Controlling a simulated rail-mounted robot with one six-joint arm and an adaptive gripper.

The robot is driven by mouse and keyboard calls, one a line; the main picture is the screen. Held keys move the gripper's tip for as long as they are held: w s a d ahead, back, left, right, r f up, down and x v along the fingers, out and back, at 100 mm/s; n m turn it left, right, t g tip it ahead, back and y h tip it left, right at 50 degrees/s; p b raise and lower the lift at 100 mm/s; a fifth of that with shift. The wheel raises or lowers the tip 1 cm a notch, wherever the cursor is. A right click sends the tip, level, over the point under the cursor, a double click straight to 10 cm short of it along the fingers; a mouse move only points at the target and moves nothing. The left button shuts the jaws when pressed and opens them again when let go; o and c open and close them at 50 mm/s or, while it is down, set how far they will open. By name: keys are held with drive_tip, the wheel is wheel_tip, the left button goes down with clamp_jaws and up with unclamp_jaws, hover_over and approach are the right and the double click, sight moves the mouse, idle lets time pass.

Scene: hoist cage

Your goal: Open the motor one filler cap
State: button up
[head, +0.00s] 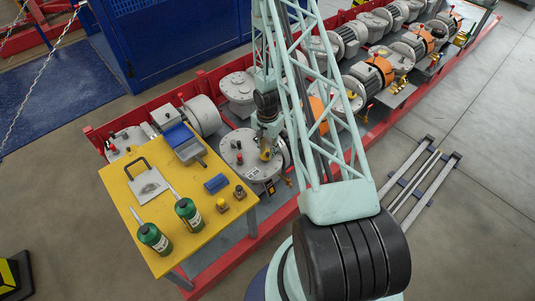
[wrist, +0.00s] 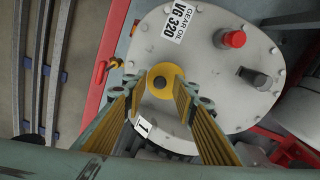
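The motor one unit is a pale grey round housing (head: 238,150) with a "GEAR OIL VG 320" label and a "1" tag (wrist: 142,126) in the wrist view. On its top is a round yellow cap (wrist: 162,82) with a dark centre; the cap also shows in the head view (head: 265,155). My gripper (wrist: 161,88) is over the cap, fingers on either side of it. It looks open; a thin gap seems to show at the left, while the right finger overlaps the cap's edge. Contact is not clear. A red cap (wrist: 235,39) and a dark plug (wrist: 262,80) sit on the same housing.
A yellow table (head: 150,235) at left holds green bottles (head: 188,214), a blue-and-grey bin (head: 183,143) and small parts. A red frame (head: 215,262) runs below the motors. More motors (head: 375,72) stand behind my arm. Grey rails (head: 418,180) lie on open floor at right.

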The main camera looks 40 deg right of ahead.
drive_tip(key=shift+f, duration=0.35)
clamp_jaws()
